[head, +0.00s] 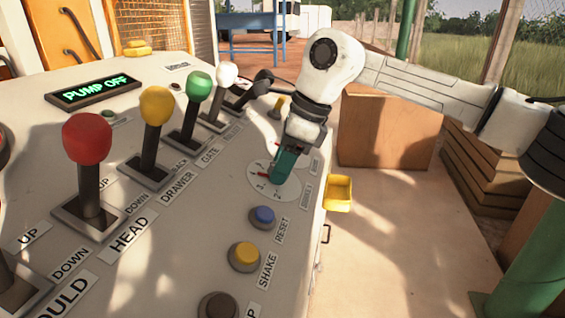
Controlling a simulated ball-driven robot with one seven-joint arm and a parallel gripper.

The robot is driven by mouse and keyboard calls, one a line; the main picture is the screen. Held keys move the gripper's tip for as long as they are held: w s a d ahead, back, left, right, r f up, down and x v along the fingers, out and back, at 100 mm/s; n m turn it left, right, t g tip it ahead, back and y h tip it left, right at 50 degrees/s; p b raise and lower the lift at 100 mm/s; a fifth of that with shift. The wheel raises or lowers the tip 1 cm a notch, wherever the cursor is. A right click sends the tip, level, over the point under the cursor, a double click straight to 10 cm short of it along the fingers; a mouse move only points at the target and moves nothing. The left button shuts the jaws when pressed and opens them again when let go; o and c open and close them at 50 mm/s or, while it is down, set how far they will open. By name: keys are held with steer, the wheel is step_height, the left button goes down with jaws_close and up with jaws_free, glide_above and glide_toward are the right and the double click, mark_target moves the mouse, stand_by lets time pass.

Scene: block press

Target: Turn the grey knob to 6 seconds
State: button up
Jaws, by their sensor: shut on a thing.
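A round white dial plate (285,191) with numbers lies on the sloping control panel, right of the levers. My gripper (279,176) points down onto the middle of the dial. Its green fingers are shut on the grey knob, which they almost wholly hide. A small red mark shows at the left of the fingertips, towards the left side of the dial. The figures 2 and 3 are visible on the near left part of the dial; others are covered or too small to read. I cannot tell which number the knob points to.
Levers with red (87,138), yellow (156,106), green (199,86) and white (226,72) balls stand left of the dial. A blue button (263,216) and a yellow button (244,256) lie nearer. The display (95,91) reads PUMP OFF. A yellow tray (338,193) hangs on the panel's right edge.

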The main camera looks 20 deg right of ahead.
steer(key=c, duration=0.5)
steer(key=shift+o, duration=0.2)
steer(key=m, duration=0.7)
steer(key=shift+d+m, duration=0.1)
steer(key=shift+m, duration=0.2)
steer(key=m, duration=0.5)
steer(key=shift+f+m+t+y, duration=0.1)
steer(key=shift+m+t+y, duration=0.2)
steer(key=shift+m+b, duration=0.35)
steer(key=shift+m, duration=1.95)
